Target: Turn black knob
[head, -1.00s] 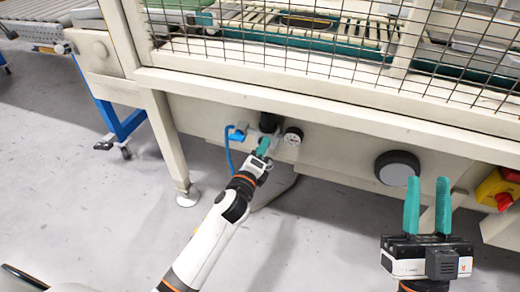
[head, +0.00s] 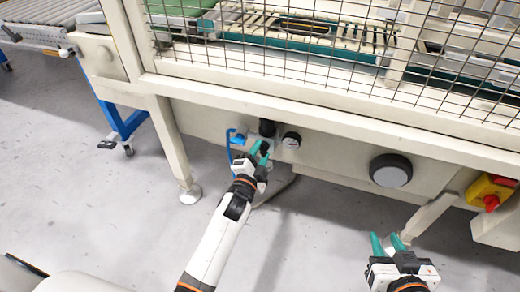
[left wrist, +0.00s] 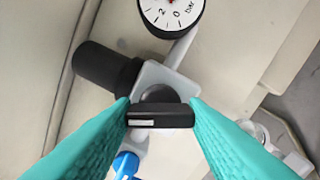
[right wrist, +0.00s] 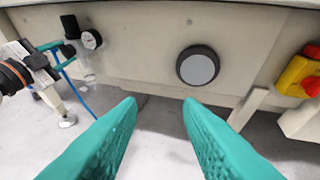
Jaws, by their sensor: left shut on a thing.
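The black knob (left wrist: 160,116) is a flat black handle with a pale mark, on a grey valve body (left wrist: 170,78) under the machine frame. In the left wrist view my left gripper (left wrist: 161,110) has one teal finger at each end of the knob and is shut on it. In the head view my left gripper (head: 261,153) is at the valve, and its fingers partly cover the knob. My right gripper (head: 388,240) is empty and apart from the machine, low at the right. Its teal fingers are spread in the right wrist view (right wrist: 159,102).
A pressure gauge (head: 291,140) and a black cylinder (head: 267,127) sit beside the valve, with a blue hose (head: 229,155) to their left. A large round black disc (head: 391,170) and a yellow box with a red button (head: 491,190) are further right. The floor in front is clear.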

